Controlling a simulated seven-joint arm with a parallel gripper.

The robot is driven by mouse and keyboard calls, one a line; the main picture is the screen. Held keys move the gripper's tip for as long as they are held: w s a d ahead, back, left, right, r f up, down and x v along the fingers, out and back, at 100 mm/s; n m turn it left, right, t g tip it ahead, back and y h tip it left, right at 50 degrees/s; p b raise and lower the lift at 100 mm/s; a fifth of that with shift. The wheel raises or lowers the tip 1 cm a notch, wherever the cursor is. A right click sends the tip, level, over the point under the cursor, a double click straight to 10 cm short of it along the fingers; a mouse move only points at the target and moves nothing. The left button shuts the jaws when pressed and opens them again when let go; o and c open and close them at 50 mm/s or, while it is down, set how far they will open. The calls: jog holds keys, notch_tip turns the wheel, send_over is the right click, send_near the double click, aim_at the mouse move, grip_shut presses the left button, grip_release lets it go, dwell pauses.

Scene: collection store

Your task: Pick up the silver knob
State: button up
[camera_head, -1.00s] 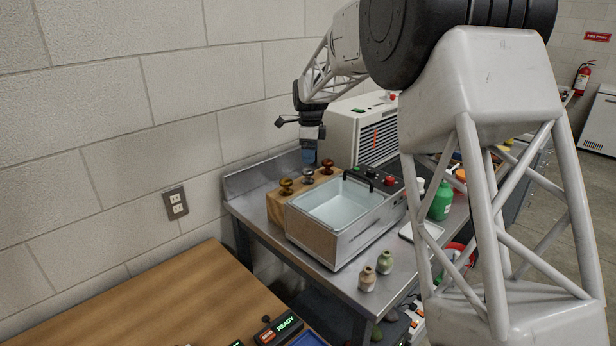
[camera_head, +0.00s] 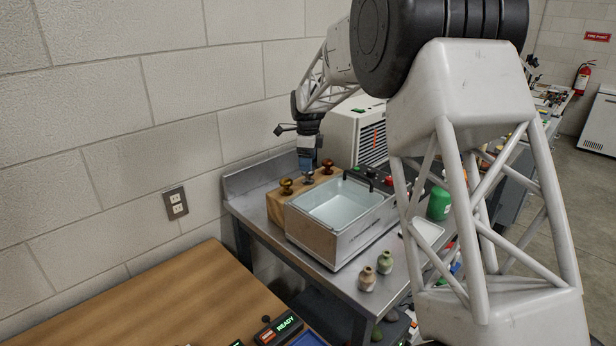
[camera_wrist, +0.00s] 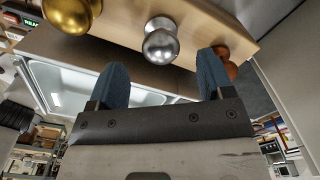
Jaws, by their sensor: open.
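The silver knob (camera_wrist: 161,42) is the middle one of three knobs on a wooden block (camera_wrist: 115,22). In the wrist view it sits just beyond and between my gripper's two blue fingertips (camera_wrist: 160,78), apart from both. My gripper (camera_head: 308,176) is open and empty; in the head view it points down over the middle of the block and hides most of the silver knob. A gold knob (camera_wrist: 72,12) stands on one side of it and a copper-brown knob (camera_wrist: 222,58) on the other, close to one fingertip.
A basin of clear liquid (camera_head: 340,208) stands right in front of the block on the metal bench (camera_head: 245,188). A white louvred unit (camera_head: 345,132) stands behind. Two small vases (camera_head: 367,278) and a green bottle (camera_head: 439,204) are on the bench. The wall is close at left.

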jog(key=shift+f, duration=0.1)
jog(key=shift+f, duration=2.5)
jog(key=shift+c, duration=0.5)
jog(key=c, duration=1)
jog(key=shift+r, duration=0.1)
jog(key=shift+r, duration=4.95)
